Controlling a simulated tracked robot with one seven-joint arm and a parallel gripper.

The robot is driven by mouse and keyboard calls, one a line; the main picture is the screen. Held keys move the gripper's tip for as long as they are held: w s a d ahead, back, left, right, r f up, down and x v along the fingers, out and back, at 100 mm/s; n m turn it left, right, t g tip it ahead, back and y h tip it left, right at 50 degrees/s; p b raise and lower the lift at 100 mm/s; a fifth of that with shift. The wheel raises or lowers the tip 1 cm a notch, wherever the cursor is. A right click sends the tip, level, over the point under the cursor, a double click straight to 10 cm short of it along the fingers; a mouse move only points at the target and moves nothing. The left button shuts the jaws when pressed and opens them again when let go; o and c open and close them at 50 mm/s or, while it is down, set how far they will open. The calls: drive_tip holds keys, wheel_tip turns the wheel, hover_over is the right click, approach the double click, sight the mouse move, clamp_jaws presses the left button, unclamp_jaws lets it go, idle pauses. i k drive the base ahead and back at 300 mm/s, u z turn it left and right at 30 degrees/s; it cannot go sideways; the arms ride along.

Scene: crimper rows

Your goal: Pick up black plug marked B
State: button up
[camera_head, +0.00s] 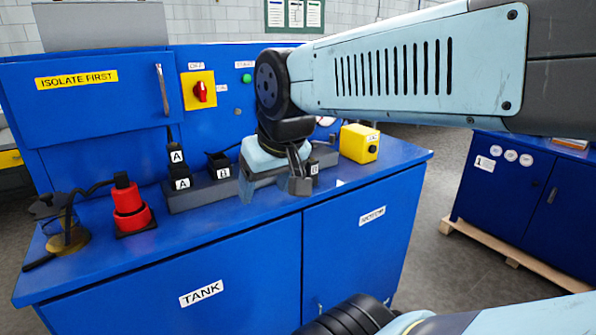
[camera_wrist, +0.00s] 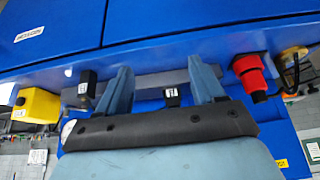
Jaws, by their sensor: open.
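A black block marked B (camera_head: 220,166) sits on the grey rail on the blue bench, left of my gripper (camera_head: 278,186). I cannot tell whether it is a plug or a socket. A black piece marked A (camera_head: 176,152) stands on the rail to its left, above another A label. Another black block (camera_head: 314,167) with an unclear label shows just right of my gripper. In the wrist view my gripper (camera_wrist: 158,68) is open and empty over the rail. A black labelled block (camera_wrist: 172,97) shows between its fingers and another (camera_wrist: 88,85) beyond the left finger; their letters are unreadable.
A red connector (camera_head: 130,207) stands left of the rail, with a cable and a brass-coloured item (camera_head: 67,237) beyond it. A yellow box (camera_head: 359,144) stands at the right. The blue panel with a red switch (camera_head: 201,92) rises behind. The bench's front strip is clear.

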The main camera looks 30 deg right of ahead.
sight(312, 166)
drive_tip(key=k, duration=0.5)
drive_tip(key=z, duration=1.05)
drive_tip(key=k, duration=0.5)
drive_tip(key=z, duration=0.1)
